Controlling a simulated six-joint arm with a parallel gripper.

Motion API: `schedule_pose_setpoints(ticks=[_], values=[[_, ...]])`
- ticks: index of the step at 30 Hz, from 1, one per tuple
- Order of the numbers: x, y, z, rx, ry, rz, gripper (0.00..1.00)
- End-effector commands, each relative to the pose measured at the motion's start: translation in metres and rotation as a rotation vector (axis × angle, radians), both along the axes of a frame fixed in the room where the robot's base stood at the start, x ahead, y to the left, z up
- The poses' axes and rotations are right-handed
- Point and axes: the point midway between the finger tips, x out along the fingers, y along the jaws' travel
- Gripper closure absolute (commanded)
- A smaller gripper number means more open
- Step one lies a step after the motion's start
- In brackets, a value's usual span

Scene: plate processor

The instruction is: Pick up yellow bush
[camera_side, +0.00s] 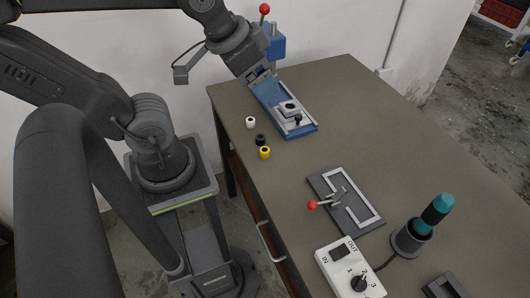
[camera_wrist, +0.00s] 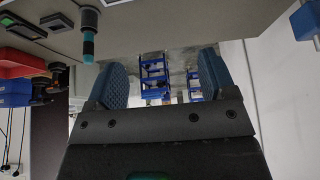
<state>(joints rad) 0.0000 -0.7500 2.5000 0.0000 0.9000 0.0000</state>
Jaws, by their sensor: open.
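The yellow bush (camera_side: 264,153) stands on the table near its left edge in the side view, at the front end of a short row. A black bush (camera_side: 260,140) is right behind it, and a white bush (camera_side: 250,122) is farther back. My gripper (camera_side: 264,78) is up and behind the bushes, near the blue press, apart from the yellow bush. In the wrist view my gripper (camera_wrist: 165,85) shows two blue textured fingers spread wide with nothing between them. The yellow bush does not show in the wrist view.
A blue press (camera_side: 310,130) with a red-knobbed lever stands at the back. A dark clamp plate (camera_side: 352,226) with a red-knobbed handle lies mid-table. A control box (camera_side: 338,262) and a teal-topped post (camera_side: 436,210) are at the front right. The table between is clear.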

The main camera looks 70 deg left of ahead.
Motion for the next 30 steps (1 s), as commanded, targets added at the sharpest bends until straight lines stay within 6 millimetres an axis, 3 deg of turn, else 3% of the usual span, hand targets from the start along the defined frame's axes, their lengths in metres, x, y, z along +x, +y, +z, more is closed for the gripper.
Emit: schedule_pose_setpoints(ticks=[4,11,16,20,24,30], values=[[0.0,0.0,0.0,0.0,0.0,0.0,0.37],[0.001,0.0,-0.001,-0.001,0.002,0.004,0.38],[0.016,0.01,-0.016,-0.046,0.056,0.134,0.38],[0.039,0.03,-0.046,-0.123,0.144,0.38,0.38],[0.059,0.057,-0.089,-0.209,0.238,0.693,0.38],[0.068,0.093,-0.152,-0.301,0.345,1.111,0.38]])
